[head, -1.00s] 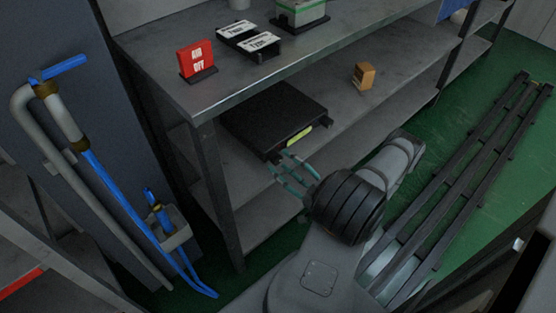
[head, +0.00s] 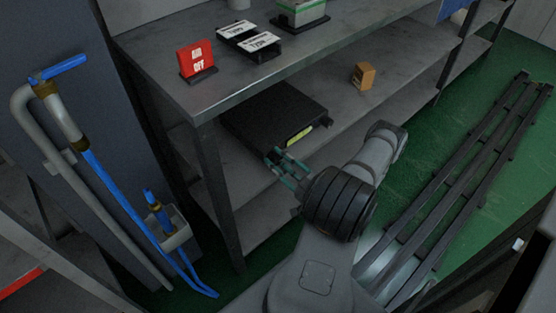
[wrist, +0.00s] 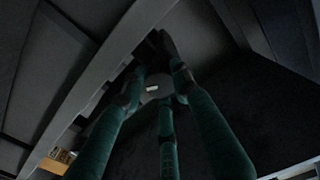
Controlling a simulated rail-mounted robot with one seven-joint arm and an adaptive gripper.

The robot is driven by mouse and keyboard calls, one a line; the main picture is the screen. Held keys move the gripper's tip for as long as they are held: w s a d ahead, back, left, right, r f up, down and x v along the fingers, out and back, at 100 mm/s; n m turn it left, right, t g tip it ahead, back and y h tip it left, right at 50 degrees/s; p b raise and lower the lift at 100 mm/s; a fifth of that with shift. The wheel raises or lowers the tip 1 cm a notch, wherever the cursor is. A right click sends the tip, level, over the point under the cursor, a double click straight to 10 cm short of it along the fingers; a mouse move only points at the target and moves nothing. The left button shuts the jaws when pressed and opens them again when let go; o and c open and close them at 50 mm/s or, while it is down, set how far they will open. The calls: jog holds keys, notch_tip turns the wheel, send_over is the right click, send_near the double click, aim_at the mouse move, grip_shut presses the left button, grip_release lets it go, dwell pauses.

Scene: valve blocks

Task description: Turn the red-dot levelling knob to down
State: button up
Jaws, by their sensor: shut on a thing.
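A flat black box (head: 275,115) with a yellow label (head: 298,136) on its front sits on the middle shelf. My gripper (head: 280,166) is at the left end of its front, near the lower corner. In the wrist view, the green fingers of my gripper (wrist: 158,84) close around a small grey round knob (wrist: 156,86) with a pale mark on it. They are shut on this knob. No red dot shows in either view, and the fingers hide part of the knob.
A small brown block (head: 363,76) stands on the same shelf to the right. A red sign (head: 196,61) stands on the bench top (head: 225,90) above. The bench leg (head: 217,195) is just left of my gripper. Blue-handled pipes (head: 105,178) stand further left.

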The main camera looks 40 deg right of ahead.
jog(key=c, duration=0.5)
jog(key=shift+n, duration=0.3)
jog(key=n, duration=0.5)
jog(key=shift+p, duration=0.35)
jog(key=n+p, duration=0.1)
jog(key=n, duration=0.4)
jog(key=shift+n, duration=0.4)
jog(key=n+p, duration=0.1)
jog(key=n, duration=0.5)
jog(key=shift+a, duration=0.1)
jog(key=n+p, duration=0.1)
jog(key=n, duration=0.5)
jog(key=shift+n, duration=0.4)
jog(key=o, duration=1.1)
